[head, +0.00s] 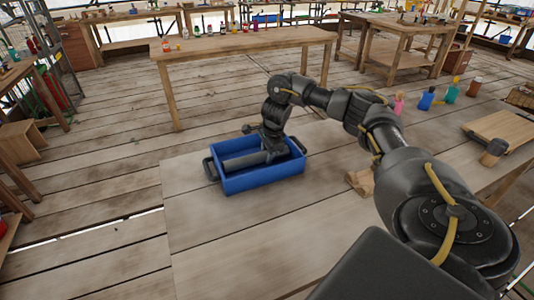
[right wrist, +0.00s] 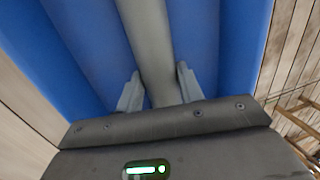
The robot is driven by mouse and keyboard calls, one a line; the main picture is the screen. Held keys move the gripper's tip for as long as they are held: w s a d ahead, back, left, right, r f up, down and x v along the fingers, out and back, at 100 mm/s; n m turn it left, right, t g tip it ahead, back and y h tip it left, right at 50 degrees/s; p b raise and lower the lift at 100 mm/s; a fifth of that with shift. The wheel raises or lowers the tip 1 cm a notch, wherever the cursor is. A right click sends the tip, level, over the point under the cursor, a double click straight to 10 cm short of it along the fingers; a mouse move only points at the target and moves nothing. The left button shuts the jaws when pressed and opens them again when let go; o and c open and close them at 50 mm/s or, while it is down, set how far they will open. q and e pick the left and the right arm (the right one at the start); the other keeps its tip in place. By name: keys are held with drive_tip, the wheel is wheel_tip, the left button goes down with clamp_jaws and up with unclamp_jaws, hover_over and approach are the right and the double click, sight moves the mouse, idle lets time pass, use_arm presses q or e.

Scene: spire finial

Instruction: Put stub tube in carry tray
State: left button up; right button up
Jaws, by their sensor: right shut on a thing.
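The blue carry tray (head: 262,181), with dark handles at its ends, stands on the wooden table. The grey stub tube (head: 243,162) lies lengthwise inside its walls. My right gripper (head: 268,155) reaches down into the tray and is shut on the tube. In the right wrist view the pale tube (right wrist: 151,40) runs between the two fingertips of my right gripper (right wrist: 159,92), with the blue tray floor (right wrist: 90,40) beyond. I cannot tell whether the tube touches the floor. My left gripper is out of view.
A small wooden block (head: 361,182) sits on the table under my right arm. Several coloured bottles (head: 426,99) and a wooden board (head: 503,131) are farther right. The table in front of the tray is clear. Another workbench (head: 240,46) stands behind.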

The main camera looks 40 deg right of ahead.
drive_tip(key=shift+f, duration=0.15)
drive_tip(key=o, duration=1.2)
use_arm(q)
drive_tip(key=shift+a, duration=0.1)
use_arm(e)
drive_tip(key=shift+r, duration=0.2)
drive_tip(key=p+v, duration=0.2)
drive_tip(key=v, duration=0.4)
drive_tip(key=shift+r, duration=0.3)
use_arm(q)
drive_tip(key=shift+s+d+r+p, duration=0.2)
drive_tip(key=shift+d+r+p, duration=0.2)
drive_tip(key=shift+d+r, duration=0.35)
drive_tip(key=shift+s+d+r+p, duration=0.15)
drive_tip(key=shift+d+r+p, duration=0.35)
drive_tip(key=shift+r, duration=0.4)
use_arm(e)
drive_tip(key=shift+v, duration=2.65)
